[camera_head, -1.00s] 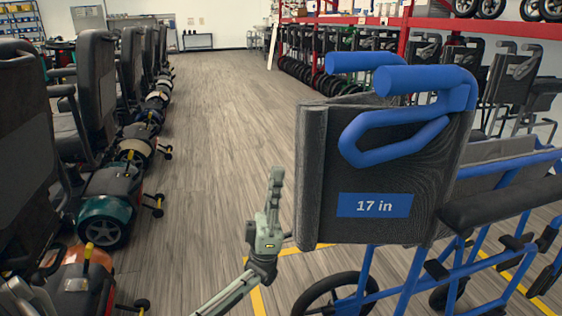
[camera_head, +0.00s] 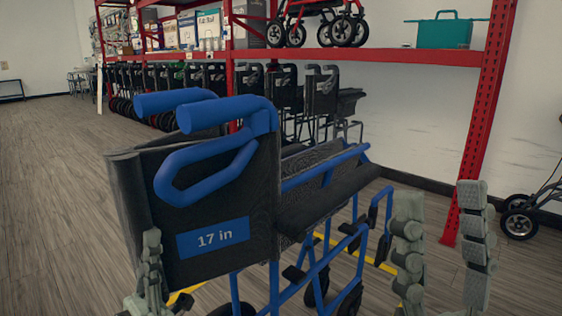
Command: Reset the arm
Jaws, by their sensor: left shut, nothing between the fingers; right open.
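My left gripper (camera_head: 152,242) is at the lower left, upright and shut with nothing in it. It shows in front of the lower left part of a folded-looking blue wheelchair's dark backrest; whether it touches cannot be told. My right gripper (camera_head: 440,212) is at the lower right, fingers up and wide apart, empty. It is to the right of the blue wheelchair (camera_head: 232,165). The wheelchair has blue push handles and a "17 in" label (camera_head: 213,238). Most of both arms is out of frame.
A red shelf rack (camera_head: 475,120) stands behind, with boxes, a teal case (camera_head: 452,32) and a wheeled walker (camera_head: 316,22) on it. Several dark wheelchairs (camera_head: 322,98) stand beneath. Another wheeled item (camera_head: 530,210) is at the right edge. Wooden floor (camera_head: 50,170) is clear at left.

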